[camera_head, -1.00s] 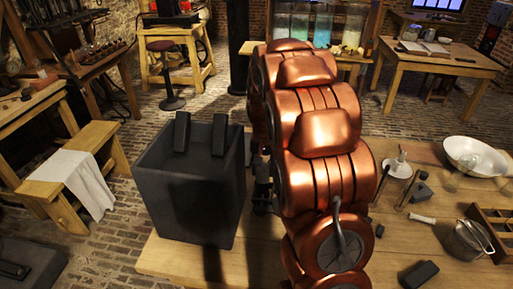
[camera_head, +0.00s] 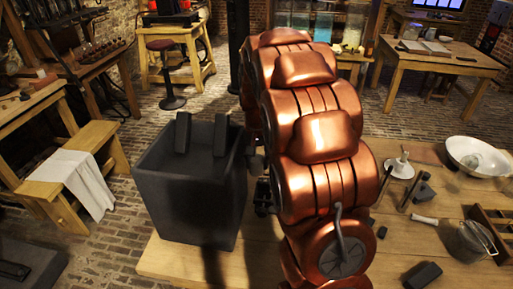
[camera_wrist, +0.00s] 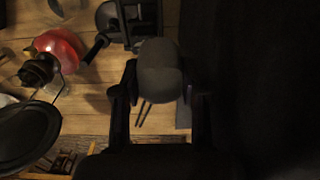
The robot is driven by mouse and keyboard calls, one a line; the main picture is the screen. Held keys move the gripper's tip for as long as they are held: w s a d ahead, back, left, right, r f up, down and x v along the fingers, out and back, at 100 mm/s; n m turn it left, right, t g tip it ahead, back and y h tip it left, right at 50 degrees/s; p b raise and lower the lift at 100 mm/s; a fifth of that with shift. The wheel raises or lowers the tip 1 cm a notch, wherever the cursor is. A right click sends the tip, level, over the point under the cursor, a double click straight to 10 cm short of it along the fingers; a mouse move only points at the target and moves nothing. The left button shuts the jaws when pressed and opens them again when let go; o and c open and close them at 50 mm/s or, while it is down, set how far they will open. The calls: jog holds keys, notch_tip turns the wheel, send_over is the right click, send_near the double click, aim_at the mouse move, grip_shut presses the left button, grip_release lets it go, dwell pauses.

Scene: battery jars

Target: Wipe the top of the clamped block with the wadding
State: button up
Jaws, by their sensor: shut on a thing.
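My gripper (camera_wrist: 160,88) is shut on a grey, rounded, soft-looking lump, probably the wadding (camera_wrist: 160,66), in the wrist view. The lump sits between the two dark fingers, above the plank top. In the head view my copper arm hides most of the gripper, and only some dark parts (camera_head: 262,196) show at its left, beside the large dark box. I cannot clearly pick out the clamped block in either view. A dark frame-like piece (camera_wrist: 140,22) stands just beyond the lump in the wrist view; I cannot tell whether it is the clamp.
To the right, the wooden table (camera_head: 400,243) carries a white bowl (camera_head: 477,156), a metal pot (camera_head: 468,240) and a dark block (camera_head: 422,275). A red round object (camera_wrist: 60,48) lies left of my gripper.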

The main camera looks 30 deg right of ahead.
aim_at(257, 158)
jog(key=shift+r, duration=2.3)
